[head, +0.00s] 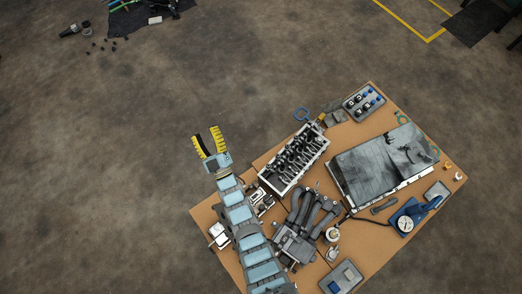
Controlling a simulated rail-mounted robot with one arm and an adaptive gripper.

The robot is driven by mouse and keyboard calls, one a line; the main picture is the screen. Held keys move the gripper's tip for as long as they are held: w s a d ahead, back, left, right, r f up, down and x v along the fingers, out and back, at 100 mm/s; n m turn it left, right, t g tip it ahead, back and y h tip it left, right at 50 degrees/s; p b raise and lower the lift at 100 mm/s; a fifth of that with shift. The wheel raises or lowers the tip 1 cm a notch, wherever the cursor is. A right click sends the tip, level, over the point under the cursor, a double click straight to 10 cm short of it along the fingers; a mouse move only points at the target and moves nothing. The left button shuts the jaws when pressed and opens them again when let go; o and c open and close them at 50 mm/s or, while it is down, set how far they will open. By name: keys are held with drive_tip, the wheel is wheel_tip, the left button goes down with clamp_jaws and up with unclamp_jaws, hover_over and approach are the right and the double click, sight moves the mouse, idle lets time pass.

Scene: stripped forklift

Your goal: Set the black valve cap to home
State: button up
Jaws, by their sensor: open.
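My gripper (206,134) has yellow-and-black fingers. It is open and empty, held out past the table's left edge with bare floor behind it in the picture. I cannot single out the black valve cap for sure. A grey tray (350,115) at the table's upper right corner holds several small black and blue pieces, too small to name. My gripper is well to the left of this tray.
The brown table (390,228) carries an engine head (294,160), a dark manifold (308,212), a large grey block (382,165) and a blue-based gauge (406,224). Small parts (217,235) lie at its left.

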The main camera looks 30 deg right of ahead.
drive_tip(key=w+d+f+n+g, duration=0.1)
drive_tip(key=w+d+f+g, duration=0.15)
drive_tip(key=f, duration=0.35)
drive_tip(key=w+d+f+n+g, duration=0.1)
drive_tip(key=w+f+n+g, duration=0.15)
drive_tip(key=f, duration=0.45)
drive_tip(key=n+g, duration=0.9)
drive_tip(key=g, duration=0.9)
hover_over(262, 206)
wheel_tip(262, 206, down, 20)
drive_tip(key=shift+y, duration=0.4)
drive_tip(key=shift+w+f+b, duration=0.1)
drive_tip(key=shift+f+b, duration=2.1)
drive_tip(key=shift+f, duration=2.55)
drive_tip(key=shift+a+f+b, duration=0.1)
drive_tip(key=shift+f+b, duration=2.7)
drive_tip(key=shift+f, duration=0.85)
